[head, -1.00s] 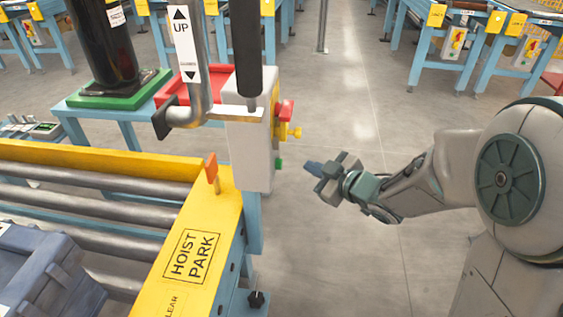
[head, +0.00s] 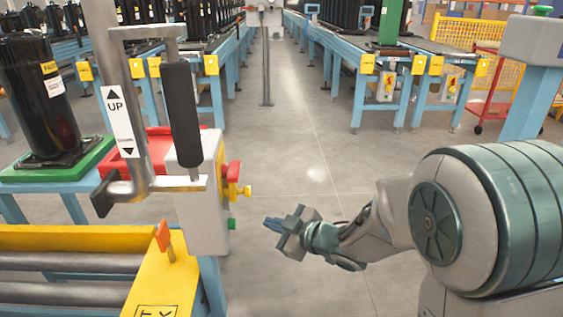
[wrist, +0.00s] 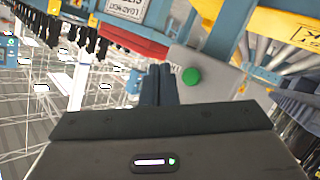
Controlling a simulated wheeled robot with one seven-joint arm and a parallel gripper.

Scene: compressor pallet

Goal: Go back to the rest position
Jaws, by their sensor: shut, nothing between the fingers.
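My gripper (head: 272,225) is in the middle of the head view, held over open floor at the end of my arm, which comes in from the right. Its fingers are together and empty. In the wrist view the closed fingers (wrist: 158,85) point toward a grey control box with a green button (wrist: 191,76). In the head view that control box (head: 203,212) stands to the left of my gripper, with a gap between them. It carries red and yellow knobs on its right side.
A hoist handle (head: 181,115) with an UP label rises left of my arm. A yellow-edged roller conveyor (head: 165,285) is at the lower left. A black cylinder (head: 38,100) stands on a green base. The central aisle floor (head: 290,150) is clear; blue conveyors line the back.

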